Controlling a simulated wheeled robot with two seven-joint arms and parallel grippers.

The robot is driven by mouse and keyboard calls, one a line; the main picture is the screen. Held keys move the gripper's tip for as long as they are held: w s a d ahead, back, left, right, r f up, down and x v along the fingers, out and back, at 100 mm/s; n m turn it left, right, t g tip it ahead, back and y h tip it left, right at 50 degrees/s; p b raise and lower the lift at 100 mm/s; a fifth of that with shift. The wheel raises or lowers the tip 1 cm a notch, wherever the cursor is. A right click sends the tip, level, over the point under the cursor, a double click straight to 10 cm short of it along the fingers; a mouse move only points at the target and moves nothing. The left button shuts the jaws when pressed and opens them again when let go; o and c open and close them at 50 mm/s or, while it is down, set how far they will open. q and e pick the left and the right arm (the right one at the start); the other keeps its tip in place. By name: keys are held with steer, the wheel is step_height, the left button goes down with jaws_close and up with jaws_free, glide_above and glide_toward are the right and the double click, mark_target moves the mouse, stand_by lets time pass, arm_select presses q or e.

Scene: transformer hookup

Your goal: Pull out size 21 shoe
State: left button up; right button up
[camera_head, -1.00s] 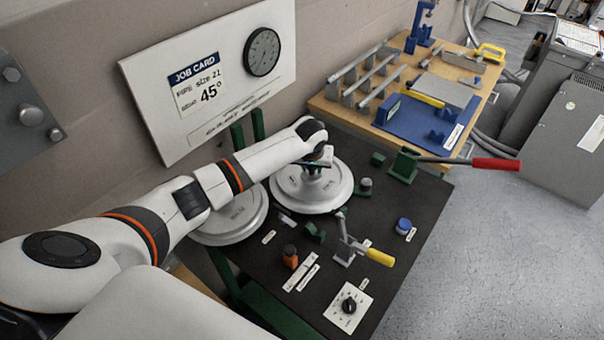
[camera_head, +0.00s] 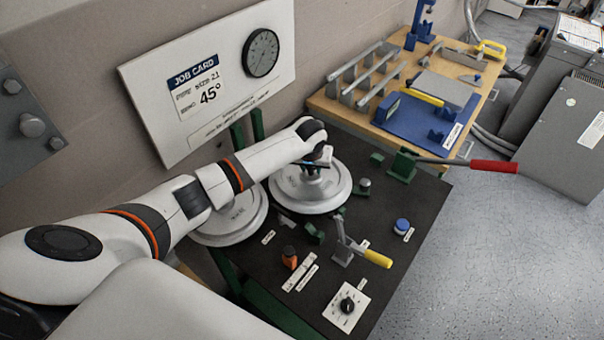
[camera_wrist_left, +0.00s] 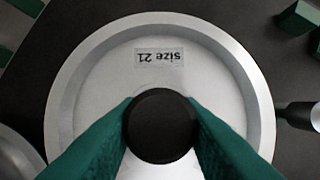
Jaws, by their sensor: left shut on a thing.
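The size 21 shoe (camera_head: 299,205) is a round grey-white disc on the dark bench top. Its label, "size 21", reads upside down in the left wrist view (camera_wrist_left: 160,57). My left gripper (camera_head: 314,165) is above its centre, with green fingers closed on the shoe's round black knob (camera_wrist_left: 161,125). A second similar disc (camera_head: 232,218) lies to its left, partly under my arm. Whether the shoe is lifted off the bench cannot be told. My right gripper is not in view.
The job card board (camera_head: 212,80) stands behind, reading size 21 and 45°. A yellow-handled clamp (camera_head: 375,258), an orange-topped part (camera_head: 290,257) and a dial plate (camera_head: 346,307) are in front. A long red-handled lever (camera_head: 490,166) sticks out right. A wooden table (camera_head: 470,75) stands beyond.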

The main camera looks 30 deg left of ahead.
arm_select(q)
steer(key=shift+r, duration=0.4)
steer(key=o, duration=1.2)
steer(key=shift+s, duration=0.1)
step_height(320, 180, up, 5)
steer(key=p, duration=0.5)
steer(key=shift+p, duration=0.35)
steer(key=shift+r, duration=0.1)
